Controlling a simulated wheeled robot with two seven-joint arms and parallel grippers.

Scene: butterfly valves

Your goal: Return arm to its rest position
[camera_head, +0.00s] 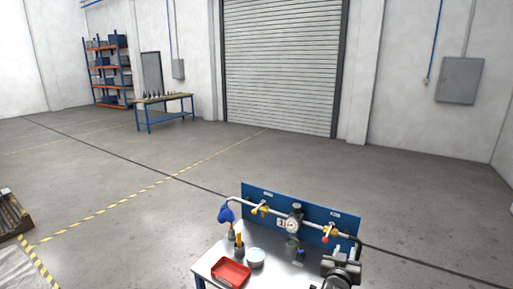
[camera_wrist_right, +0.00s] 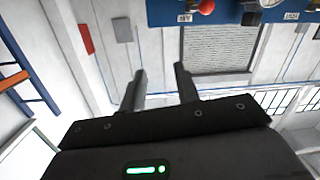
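My right gripper (camera_head: 340,268) is at the lower right of the head view, in front of the right end of the blue valve panel (camera_head: 267,196). In the right wrist view its two fingers (camera_wrist_right: 160,75) stand apart with nothing between them. The panel carries a pipe with a yellow-handled valve (camera_head: 260,209) on the left, a round gauge (camera_head: 292,225) in the middle and a yellow and red valve (camera_head: 326,238) on the right. The panel's blue edge (camera_wrist_right: 230,13) and a red knob (camera_wrist_right: 206,6) also show in the right wrist view, clear of the fingers. My left gripper is out of view.
A brown pallet-like object (camera_head: 12,215) is at far left. The floor behind is open, up to a workbench (camera_head: 165,100) and shelves.

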